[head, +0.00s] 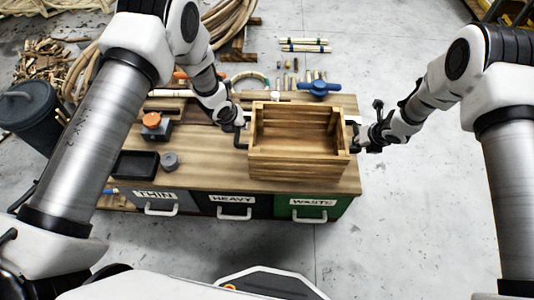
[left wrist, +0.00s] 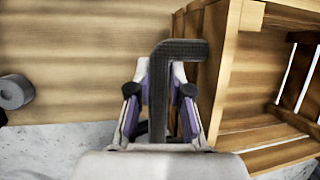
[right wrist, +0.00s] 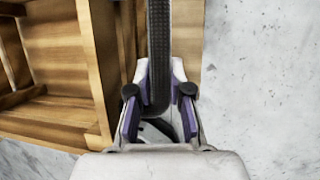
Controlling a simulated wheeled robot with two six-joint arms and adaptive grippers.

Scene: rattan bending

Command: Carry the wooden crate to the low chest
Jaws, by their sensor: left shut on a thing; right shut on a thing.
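The wooden crate (head: 298,170) is empty and slatted, and it is over the right part of the wooden bench top. I cannot tell whether it rests on the bench or is just above it. My left gripper (head: 240,128) is shut on the crate's dark left handle, also seen in the left wrist view (left wrist: 180,50). My right gripper (head: 362,142) is shut on the dark right handle, which shows in the right wrist view (right wrist: 158,50). The crate's wall shows beside each handle in the wrist views. I cannot pick out a separate low chest.
The bench (head: 205,165) has drawers labelled thin, heavy and waste (head: 312,204). On it are a black tray (head: 135,164), a grey cylinder (head: 170,160) and a blue-handled tool (head: 319,88). A dark bin (head: 30,115) stands at left. The floor at right (head: 420,210) is clear.

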